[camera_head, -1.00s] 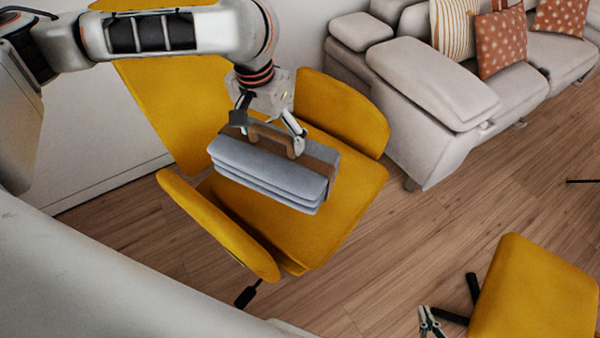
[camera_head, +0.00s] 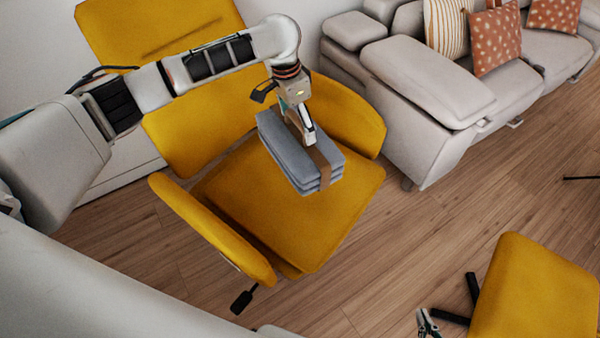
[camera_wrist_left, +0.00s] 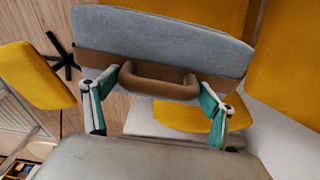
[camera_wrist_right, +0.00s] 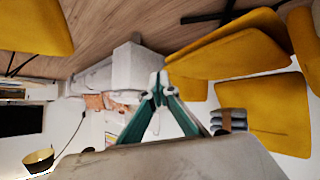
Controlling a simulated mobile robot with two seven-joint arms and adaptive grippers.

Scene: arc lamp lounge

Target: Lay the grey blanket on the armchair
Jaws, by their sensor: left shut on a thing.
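The grey blanket (camera_head: 285,150) is a folded stack with a brown strap and handle, over the seat of the yellow armchair (camera_head: 325,225). I cannot tell whether it touches the seat. My left gripper (camera_head: 306,136) is above the blanket and shut on its handle. In the left wrist view, the brown handle (camera_wrist_left: 158,88) sits between the two fingers, with the grey blanket (camera_wrist_left: 165,42) beyond. My right gripper (camera_head: 428,326) is low at the bottom edge, away from the armchair. In the right wrist view, its fingertips (camera_wrist_right: 158,82) meet with nothing between them.
A light sofa (camera_head: 430,85) with striped and dotted cushions stands to the right of the armchair. A second yellow seat (camera_head: 535,295) is at the bottom right. Wooden floor (camera_head: 425,225) lies clear between them. The armchair's armrests (camera_head: 212,230) flank its seat.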

